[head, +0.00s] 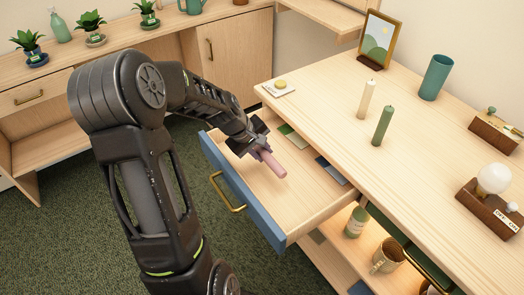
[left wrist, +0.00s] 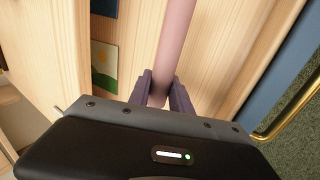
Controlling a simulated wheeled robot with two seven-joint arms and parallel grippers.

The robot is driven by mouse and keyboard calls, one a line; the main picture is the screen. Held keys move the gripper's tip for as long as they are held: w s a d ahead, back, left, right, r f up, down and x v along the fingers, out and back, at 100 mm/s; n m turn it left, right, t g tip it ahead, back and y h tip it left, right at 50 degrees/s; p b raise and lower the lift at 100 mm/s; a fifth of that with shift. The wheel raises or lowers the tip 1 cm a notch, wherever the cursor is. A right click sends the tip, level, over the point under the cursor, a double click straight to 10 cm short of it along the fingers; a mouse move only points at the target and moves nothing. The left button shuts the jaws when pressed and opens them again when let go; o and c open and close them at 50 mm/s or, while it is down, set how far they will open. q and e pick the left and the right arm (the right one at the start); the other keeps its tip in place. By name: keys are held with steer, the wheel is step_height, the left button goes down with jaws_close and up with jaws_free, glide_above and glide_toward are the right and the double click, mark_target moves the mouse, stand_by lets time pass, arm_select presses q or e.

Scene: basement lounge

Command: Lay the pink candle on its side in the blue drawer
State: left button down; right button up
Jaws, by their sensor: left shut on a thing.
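The blue-fronted drawer (head: 240,188) is pulled open from the wooden cabinet, and its blue front with a brass handle also shows in the left wrist view (left wrist: 283,75). My left gripper (head: 259,149) is over the open drawer in the head view. It is shut on the pink candle (head: 272,164), which lies roughly level, pointing away from the gripper. In the left wrist view the candle (left wrist: 175,40) runs up from between the fingers (left wrist: 160,88). I cannot tell whether the candle touches the drawer floor. My right gripper is not in view.
Flat cards (head: 331,170) lie in the drawer's far side. The cabinet top holds a cream candle (head: 367,98), a green candle (head: 383,125), a teal cup (head: 436,77), a picture frame (head: 379,40) and a bulb lamp (head: 493,180). A mug (head: 388,257) stands on the shelf below.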

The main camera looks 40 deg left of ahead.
arm_select(q)
steer(key=c, duration=1.1)
jaws_free()
steer(key=shift+r, duration=0.1)
steer(key=v, duration=0.7)
steer(key=shift+s+r, duration=0.15)
steer(key=shift+r, duration=0.15)
steer(key=shift+s+a, duration=0.1)
